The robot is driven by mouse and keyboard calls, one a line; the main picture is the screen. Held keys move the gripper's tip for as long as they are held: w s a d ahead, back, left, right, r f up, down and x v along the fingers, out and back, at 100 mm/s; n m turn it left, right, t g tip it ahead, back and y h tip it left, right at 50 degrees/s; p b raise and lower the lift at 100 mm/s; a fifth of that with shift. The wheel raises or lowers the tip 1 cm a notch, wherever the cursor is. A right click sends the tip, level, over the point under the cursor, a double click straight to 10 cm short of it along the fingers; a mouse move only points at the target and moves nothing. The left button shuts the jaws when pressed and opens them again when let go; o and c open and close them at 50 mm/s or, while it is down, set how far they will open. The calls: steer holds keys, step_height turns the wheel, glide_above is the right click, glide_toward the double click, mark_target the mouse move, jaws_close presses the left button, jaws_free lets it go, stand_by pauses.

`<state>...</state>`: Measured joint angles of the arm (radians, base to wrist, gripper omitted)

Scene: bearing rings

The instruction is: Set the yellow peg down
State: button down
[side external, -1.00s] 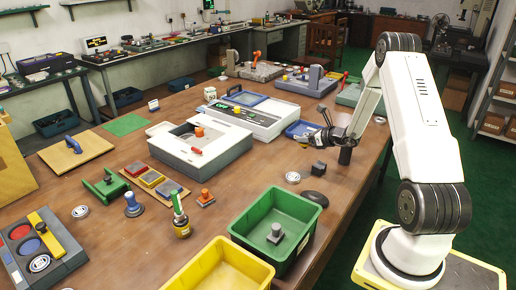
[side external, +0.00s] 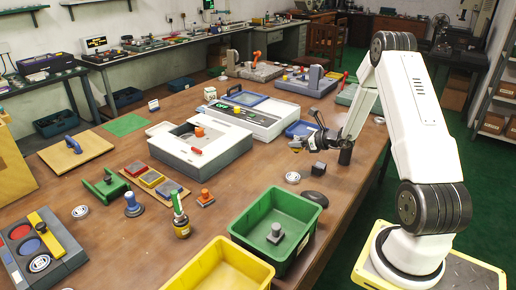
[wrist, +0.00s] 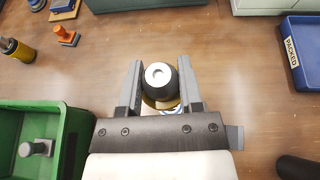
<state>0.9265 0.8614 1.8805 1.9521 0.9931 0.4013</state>
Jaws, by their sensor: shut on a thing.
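My gripper (wrist: 160,64) is shut on the yellow peg (wrist: 148,102). In the wrist view I look down on the peg's black knob with its pale round top; a strip of yellow shows beneath it, between the fingers. In the side external view, my gripper (side external: 302,144) reaches left over the right part of the table, with a small yellow patch of the peg (side external: 296,150) at its tip. The peg's lower end is largely hidden, and I cannot tell whether it touches the table.
A metal ring (side external: 292,177) and a dark block (side external: 319,168) lie close by. A green bin (side external: 249,232) holding a grey peg (side external: 275,233) stands in front. A blue tray (wrist: 291,72) marked PACKED lies behind. An orange peg (wrist: 64,36) stands left; bare table lies between.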

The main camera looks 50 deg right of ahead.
steer(key=s+a+n+g+y, duration=0.3)
steer(key=a+n+y, duration=0.15)
steer(key=a, duration=0.65)
steer(key=s+a+n+g+y, duration=0.2)
steer(key=a+n+g+y, duration=0.25)
steer(key=a, duration=0.55)
steer(key=s+a+n+g+y, duration=0.3)
steer(key=a+n, duration=0.2)
steer(key=a, duration=0.6)
steer(key=shift+t, duration=0.25)
steer(key=w+f, duration=0.2)
steer(key=w, duration=0.2)
steer(key=w+f, duration=0.3)
steer(key=w, duration=0.1)
steer(key=w+f, duration=0.2)
steer(key=w, duration=0.3)
steer(key=shift+d+f, duration=0.1)
steer(key=shift+f, duration=0.15)
steer(key=shift+w+f, duration=0.5)
steer(key=shift+f, duration=0.05)
steer(key=shift+w+f, duration=0.2)
steer(key=shift+f, duration=1.65)
